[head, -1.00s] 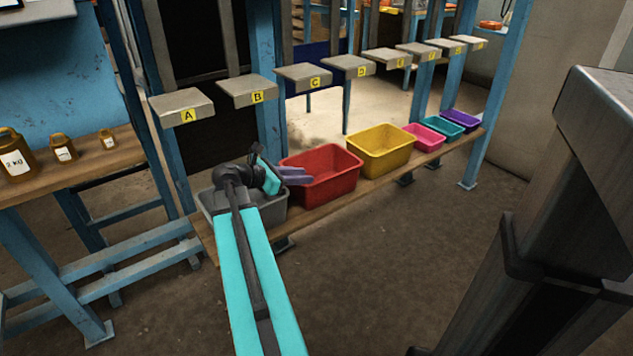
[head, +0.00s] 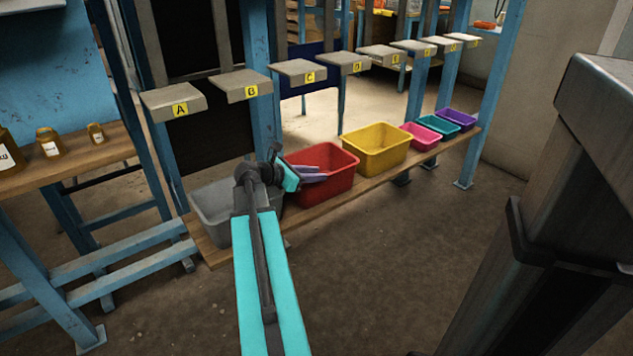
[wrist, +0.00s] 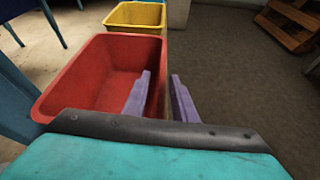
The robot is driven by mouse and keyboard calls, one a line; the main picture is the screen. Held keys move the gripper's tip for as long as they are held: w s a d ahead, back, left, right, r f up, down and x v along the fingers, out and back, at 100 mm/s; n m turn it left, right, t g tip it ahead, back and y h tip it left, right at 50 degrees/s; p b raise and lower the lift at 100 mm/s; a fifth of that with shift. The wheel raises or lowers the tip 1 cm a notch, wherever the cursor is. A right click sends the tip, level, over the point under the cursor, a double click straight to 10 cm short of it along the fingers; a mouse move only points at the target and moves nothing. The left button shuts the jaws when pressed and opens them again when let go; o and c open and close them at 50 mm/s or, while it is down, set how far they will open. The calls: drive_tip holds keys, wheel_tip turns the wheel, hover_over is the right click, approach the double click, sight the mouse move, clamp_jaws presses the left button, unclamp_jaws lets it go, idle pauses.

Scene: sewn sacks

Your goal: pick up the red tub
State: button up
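The red tub (head: 333,181) stands on a low wooden shelf, between a grey tub and a yellow tub. It looks empty in the wrist view (wrist: 84,82). My gripper (head: 321,174) is at the tub's near side, its purple fingers apart. In the wrist view the fingers (wrist: 163,95) point forward, one over the inside of the tub and the other outside, with the tub's right wall between them. I cannot tell whether either finger touches the wall.
The grey tub (head: 212,215) is left of the red tub, partly behind my arm. The yellow tub (head: 374,153), pink tub (head: 420,138), teal tub (head: 437,127) and purple tub (head: 456,119) continue right along the shelf (head: 217,254). Lettered platforms (head: 241,88) hang above. Open floor lies in front.

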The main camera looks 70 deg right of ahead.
drive_tip(key=shift+s+d, duration=0.1)
idle(0.3)
drive_tip(key=shift+b+x, duration=0.75)
drive_tip(key=shift+x, duration=0.15)
drive_tip(key=shift+b+x, duration=0.8)
drive_tip(key=shift+x, duration=0.9)
drive_tip(key=shift+s+f, duration=0.1)
clamp_jaws()
